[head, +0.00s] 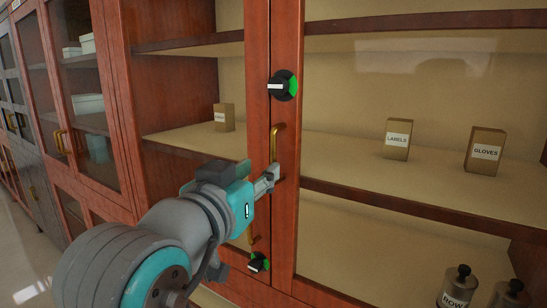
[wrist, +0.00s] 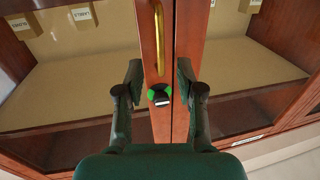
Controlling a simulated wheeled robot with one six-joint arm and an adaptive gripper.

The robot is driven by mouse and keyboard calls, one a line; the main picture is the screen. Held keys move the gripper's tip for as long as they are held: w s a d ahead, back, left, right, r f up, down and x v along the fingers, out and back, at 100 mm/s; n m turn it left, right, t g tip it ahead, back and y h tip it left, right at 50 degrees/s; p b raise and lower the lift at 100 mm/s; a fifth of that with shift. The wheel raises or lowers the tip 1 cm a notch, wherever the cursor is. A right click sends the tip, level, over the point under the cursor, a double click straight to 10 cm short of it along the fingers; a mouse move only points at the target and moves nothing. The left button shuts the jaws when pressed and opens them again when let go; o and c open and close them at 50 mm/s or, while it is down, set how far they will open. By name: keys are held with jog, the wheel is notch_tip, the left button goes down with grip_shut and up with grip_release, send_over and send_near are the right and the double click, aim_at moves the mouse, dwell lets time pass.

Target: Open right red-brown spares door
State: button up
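The right red-brown door (head: 288,200) is a wood-framed glass door and looks shut. Its upright brass handle (head: 273,143) is on its left edge, below a black knob with a green sector (head: 284,85). The knob's white mark points left. My gripper (head: 272,175) is at the handle's lower part. In the wrist view, which is upside down, my gripper (wrist: 160,75) is open, one finger on each side of the handle's line. The brass handle (wrist: 159,35) runs ahead between them, and the knob (wrist: 160,95) also shows. I cannot tell whether the fingers touch the handle.
Behind the glass stand boxes marked LABELS (head: 397,140) and GLOVES (head: 486,151), and metal canisters (head: 458,288) lower down. The adjoining left door has a lower black-and-green knob (head: 259,262). More cabinets (head: 85,100) line the left, with floor (head: 20,250) in front.

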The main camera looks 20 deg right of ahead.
aim_at(273, 159)
jog(key=x, duration=0.8)
grip_shut()
